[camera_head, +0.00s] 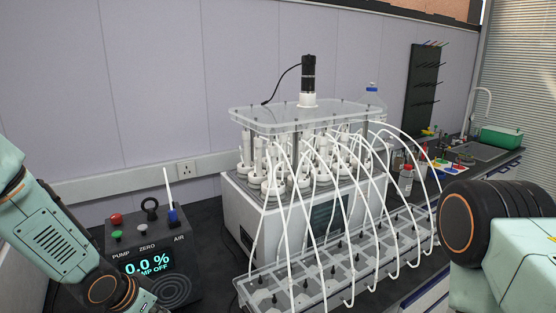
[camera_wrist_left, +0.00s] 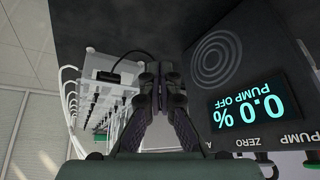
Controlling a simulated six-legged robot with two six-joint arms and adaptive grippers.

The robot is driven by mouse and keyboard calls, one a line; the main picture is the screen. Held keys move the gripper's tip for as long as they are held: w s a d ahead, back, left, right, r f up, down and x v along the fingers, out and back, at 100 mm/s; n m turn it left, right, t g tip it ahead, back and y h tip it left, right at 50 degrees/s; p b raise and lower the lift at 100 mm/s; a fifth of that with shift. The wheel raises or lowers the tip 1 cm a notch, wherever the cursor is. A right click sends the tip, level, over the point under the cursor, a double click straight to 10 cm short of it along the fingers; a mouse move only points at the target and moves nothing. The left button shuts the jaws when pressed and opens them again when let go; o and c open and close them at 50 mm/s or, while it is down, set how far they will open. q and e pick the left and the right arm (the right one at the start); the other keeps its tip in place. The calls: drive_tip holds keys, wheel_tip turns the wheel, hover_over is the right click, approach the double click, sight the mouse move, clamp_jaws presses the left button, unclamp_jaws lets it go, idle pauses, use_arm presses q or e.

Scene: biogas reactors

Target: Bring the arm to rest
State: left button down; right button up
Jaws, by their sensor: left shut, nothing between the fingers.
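My left arm (camera_head: 62,240) enters the head view from the left and reaches down to the bottom edge. Its gripper is not clearly seen there. In the left wrist view my left gripper (camera_wrist_left: 161,80) is shut and empty, with its fingers together. It is beside the pump box (camera_wrist_left: 225,85), whose upside-down display reads 0.0 % and PUMP OFF. The gripper appears apart from the box. Part of my right arm (camera_head: 500,240) shows at the right edge of the head view, and its gripper is out of the picture.
The pump box (camera_head: 163,248) stands at the left on the dark bench. The white reactor unit (camera_head: 240,215) with several bottles and curved white tubes fills the middle. A clear rack (camera_head: 290,283) stands in front of it. A green basin (camera_head: 502,138) is at the back right.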

use_arm(q)
drive_tip(key=s+d+f+n+g, duration=0.25)
drive_tip(key=s+f, duration=0.35)
drive_tip(key=s, duration=0.4)
drive_tip(key=s+d+f+n+g, duration=0.1)
drive_tip(key=s+d+f, duration=0.3)
drive_tip(key=s, duration=0.5)
drive_tip(key=s+a+f+n+g+y, duration=0.1)
drive_tip(key=s+f, duration=0.1)
drive_tip(key=s, duration=0.6)
drive_tip(key=s+a+f+n+g+y, duration=0.1)
drive_tip(key=s+a, duration=0.1)
drive_tip(key=s, duration=0.6)
wheel_tip(320, 180, down, 22)
drive_tip(key=b, duration=2.2)
drive_tip(key=shift+w, duration=0.1)
